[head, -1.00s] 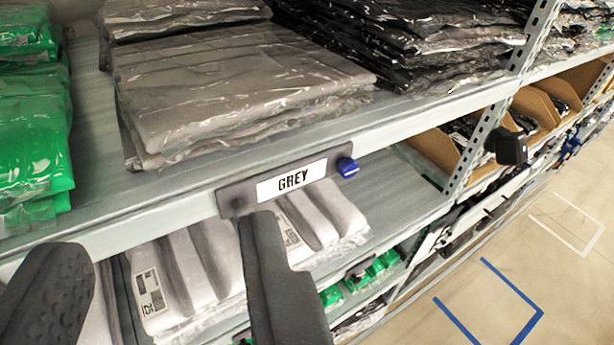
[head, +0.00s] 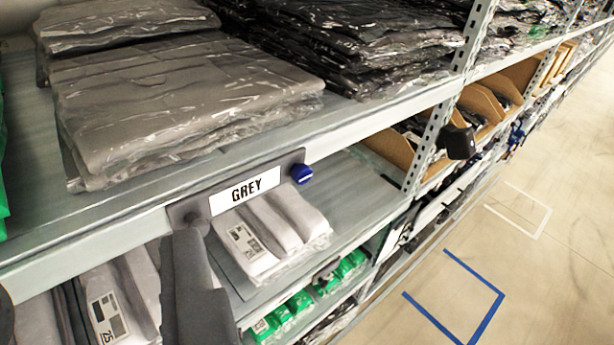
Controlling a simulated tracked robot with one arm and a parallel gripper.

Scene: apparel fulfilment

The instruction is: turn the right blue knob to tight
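The right blue knob (head: 301,174) sits at the right end of a grey label holder (head: 294,160) on the shelf's front edge. The holder carries a white label reading GREY (head: 245,190). The holder's left end has a dark round part (head: 188,214), partly behind a finger. My gripper (head: 95,265) is open and empty. Its right finger's tip overlaps the holder's left end in the picture; I cannot tell whether it touches. Its left finger barely shows at the left edge. The knob is well to the right of both fingers, with nothing around it.
Bagged grey garments (head: 170,100) lie on the shelf above the label, and black ones (head: 370,40) to their right. White bagged garments (head: 265,235) lie below. A dark block (head: 458,142) juts out by the upright (head: 440,110). The floor at right is clear, with blue tape (head: 485,310).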

